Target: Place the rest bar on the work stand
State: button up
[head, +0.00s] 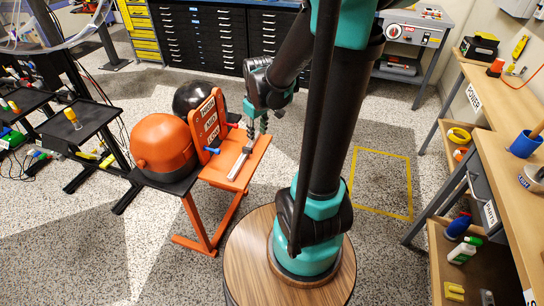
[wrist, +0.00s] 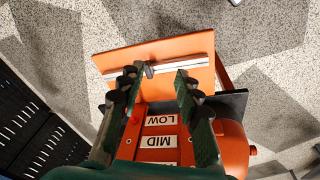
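The orange work stand (head: 225,182) has a slanted-looking top and an upright panel (head: 208,117) labelled HIGH, MID and LOW. A silvery bar, apparently the rest bar (head: 239,163), lies across the orange top in front of the panel. In the wrist view the bar (wrist: 190,64) crosses the stand's top (wrist: 143,53), with a small dark piece on it between my fingers. My gripper (head: 257,130) is above the stand, pointing down. In the wrist view my gripper (wrist: 157,72) has its fingers well apart, with no object visibly clamped. Contact with the bar cannot be told.
An orange rounded shell (head: 163,142) and a black one (head: 192,97) sit beside the panel. A blue peg (head: 212,150) sticks out low on the panel. A black rack (head: 85,122) stands left. A wooden workbench (head: 500,150) lines the right.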

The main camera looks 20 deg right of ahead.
jog(key=s+d+f+m+t, duration=0.2)
jog(key=s+m, duration=0.3)
jog(key=s, duration=0.7)
jog(key=shift+m, duration=0.3)
jog(key=shift+o, duration=0.4)
jog(key=shift+w, duration=0.15)
